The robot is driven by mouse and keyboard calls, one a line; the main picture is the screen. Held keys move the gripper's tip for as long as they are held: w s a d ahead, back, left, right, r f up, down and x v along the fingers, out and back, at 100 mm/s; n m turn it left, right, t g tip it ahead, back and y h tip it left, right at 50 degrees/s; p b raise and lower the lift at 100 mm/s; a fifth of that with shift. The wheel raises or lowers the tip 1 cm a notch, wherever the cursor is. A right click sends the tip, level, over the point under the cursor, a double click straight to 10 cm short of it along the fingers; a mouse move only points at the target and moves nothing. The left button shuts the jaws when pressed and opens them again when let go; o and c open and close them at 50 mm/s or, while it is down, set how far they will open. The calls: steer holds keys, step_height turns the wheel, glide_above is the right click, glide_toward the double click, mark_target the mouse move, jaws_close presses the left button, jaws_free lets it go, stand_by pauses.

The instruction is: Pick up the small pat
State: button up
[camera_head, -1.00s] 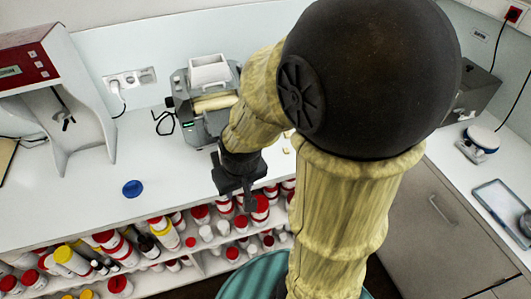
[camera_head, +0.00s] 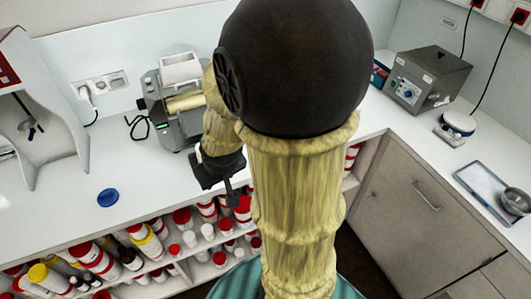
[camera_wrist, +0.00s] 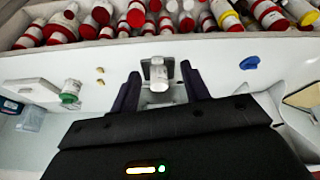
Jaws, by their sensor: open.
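Two small yellowish pieces lie on the white worktop at the left of the wrist view, one (camera_wrist: 100,70) just above the other (camera_wrist: 101,82). They look like pats, but they are too small to tell which is the smaller. In the head view my arm hides that part of the worktop. My gripper (camera_wrist: 160,72) is open and empty, its two dark fingers apart. The pieces lie to the left of both fingers in the wrist view. In the head view my gripper (camera_head: 230,188) is over the front edge of the worktop, by the shelves.
A grey mill (camera_head: 178,108) with a white hopper stands at the back wall. A blue disc (camera_head: 108,197) lies on the worktop at left. Shelves below hold several red-capped jars (camera_head: 182,217). A grey box (camera_head: 428,80), scale (camera_head: 458,123) and tray (camera_head: 482,190) are at right.

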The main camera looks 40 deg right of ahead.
steer(key=w+d+f+m+t+h+b, duration=0.1)
steer(key=w+d+f+t+b, duration=0.25)
steer(key=d+f+b, duration=0.45)
steer(key=s+d+f+t+h+b, duration=0.1)
steer(key=d+f+t+b, duration=0.3)
steer(key=d+b, duration=0.4)
steer(key=s+d+f+m+t+b, duration=0.1)
steer(key=s+d+f+t+b, duration=0.1)
steer(key=d+f+b, duration=0.5)
steer(key=shift+s+d+t+h+b, duration=0.4)
steer(key=shift+d+t+b, duration=0.5)
steer(key=shift+b, duration=0.15)
steer(key=shift+w, duration=0.15)
steer(key=p+x, duration=0.5)
steer(key=x, duration=0.7)
steer(key=shift+d+f, duration=0.1)
steer(key=shift+f, duration=0.05)
